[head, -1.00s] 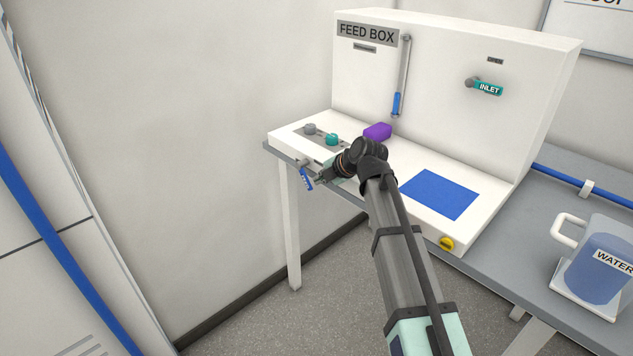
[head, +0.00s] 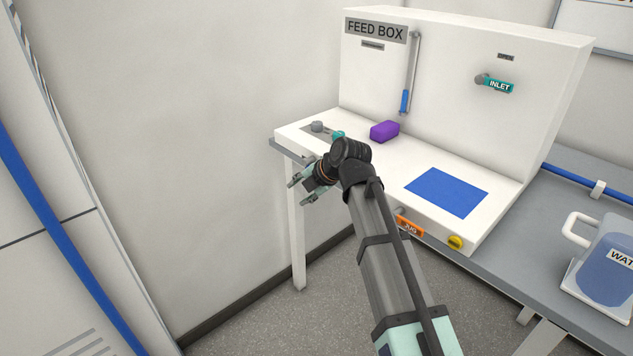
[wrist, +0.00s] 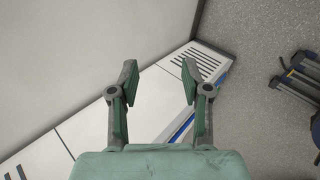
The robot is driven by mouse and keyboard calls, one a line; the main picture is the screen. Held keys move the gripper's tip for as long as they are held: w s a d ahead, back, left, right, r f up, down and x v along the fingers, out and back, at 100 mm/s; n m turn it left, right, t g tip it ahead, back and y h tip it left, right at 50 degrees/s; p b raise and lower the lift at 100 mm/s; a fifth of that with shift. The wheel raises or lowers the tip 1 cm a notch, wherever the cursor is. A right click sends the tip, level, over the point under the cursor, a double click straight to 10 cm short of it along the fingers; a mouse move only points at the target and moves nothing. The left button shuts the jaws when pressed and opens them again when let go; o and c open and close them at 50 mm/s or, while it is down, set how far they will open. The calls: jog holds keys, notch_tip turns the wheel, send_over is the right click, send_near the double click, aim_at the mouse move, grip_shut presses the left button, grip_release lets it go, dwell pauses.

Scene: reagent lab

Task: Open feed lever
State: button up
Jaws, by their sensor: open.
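The white feed box (head: 558,72) stands on a grey bench, with a FEED BOX sign (head: 376,29) on its upright panel. My gripper (head: 298,191) is at the left front corner of the box's base, with its jaws apart and nothing between them. It also shows open and empty in the wrist view (wrist: 159,78). The blue-tagged lever on the front left edge is not visible now; my gripper and wrist cover that area. An orange-tagged lever marked JUG (head: 410,227) sits on the front edge, right of my arm. A teal INLET lever (head: 497,86) lies about level on the panel.
A purple block (head: 384,131) and a blue pad (head: 446,192) lie on the base. A grey knob (head: 317,126), a partly hidden teal knob (head: 338,135) and a yellow knob (head: 455,242) are on the box. A water jug (head: 607,258) stands at right. Floor at left is clear.

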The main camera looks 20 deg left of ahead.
jog(key=s+a+f+n+t+h+b, duration=0.1)
jog(key=s+a+f+n+t+h, duration=0.2)
jog(key=a+f+h, duration=0.4)
jog(key=s+a+f+n+t+h+b, duration=0.1)
jog(key=s+a+f+n+t+h, duration=0.2)
jog(key=f, duration=0.7)
jog(key=w+r+t+h, duration=0.4)
jog(key=r+t+h, duration=0.3)
jog(key=r, duration=0.5)
jog(key=x, duration=1.7)
jog(key=shift+d+f, duration=0.15)
jog(key=shift+d, duration=0.1)
jog(key=shift+s, duration=0.1)
grip_shut()
